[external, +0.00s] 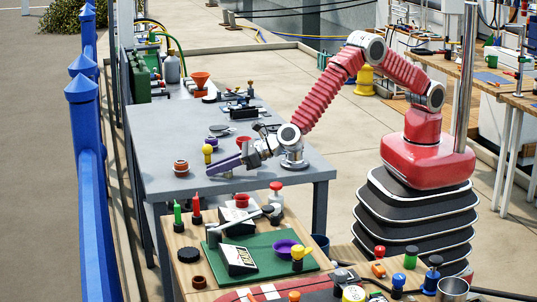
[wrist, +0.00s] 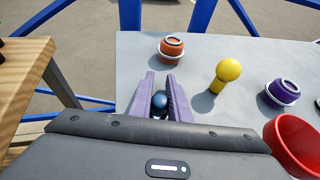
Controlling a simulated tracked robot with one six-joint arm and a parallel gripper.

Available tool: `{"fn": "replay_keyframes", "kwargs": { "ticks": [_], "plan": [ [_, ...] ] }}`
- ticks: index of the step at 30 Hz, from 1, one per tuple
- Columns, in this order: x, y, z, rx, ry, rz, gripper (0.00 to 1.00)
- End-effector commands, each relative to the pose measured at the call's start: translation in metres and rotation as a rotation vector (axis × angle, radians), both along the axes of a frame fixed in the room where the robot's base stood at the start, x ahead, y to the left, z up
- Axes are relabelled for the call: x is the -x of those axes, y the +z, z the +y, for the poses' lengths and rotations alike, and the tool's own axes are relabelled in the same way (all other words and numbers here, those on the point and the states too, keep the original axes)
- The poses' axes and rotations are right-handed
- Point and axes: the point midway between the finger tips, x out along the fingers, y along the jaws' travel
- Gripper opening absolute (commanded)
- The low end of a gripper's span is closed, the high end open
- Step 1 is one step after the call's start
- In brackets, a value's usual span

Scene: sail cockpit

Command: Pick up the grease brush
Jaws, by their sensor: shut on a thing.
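My gripper (external: 224,165) is low over the near end of the grey table, its purple fingers pointing left. In the wrist view the fingers (wrist: 160,98) are closed around a dark blue, rounded thing (wrist: 159,99), which I take to be the grease brush. Only its knob-like top shows between the fingers. The rest is hidden by the fingers and my gripper's body. In the external view I cannot make it out clearly, nor tell whether it touches the table.
On the grey table (external: 165,140), an orange ring-shaped cup (wrist: 172,48) stands beyond the fingertips. A yellow ball-topped piece (wrist: 228,72), a purple cup (wrist: 282,93) and a red bowl (wrist: 295,142) stand to the right. A crowded wooden bench (external: 182,240) is in front.

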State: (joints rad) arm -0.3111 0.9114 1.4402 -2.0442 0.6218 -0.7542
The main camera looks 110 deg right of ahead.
Motion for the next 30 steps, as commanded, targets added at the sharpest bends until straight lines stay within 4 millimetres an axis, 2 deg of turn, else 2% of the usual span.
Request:
{"fn": "replay_keyframes", "kwargs": {
  "ticks": [8, 16, 21, 30],
  "plan": [
    [-0.001, 0.024, 0.000, -0.001, -0.001, -0.003, 0.00],
    [0.000, 0.072, 0.000, -0.002, 0.000, -0.005, 0.00],
    [0.000, 0.093, 0.000, 0.000, 0.000, -0.002, 0.00],
    [0.000, 0.100, 0.000, 0.000, 0.000, -0.001, 0.00]
  ]
}}
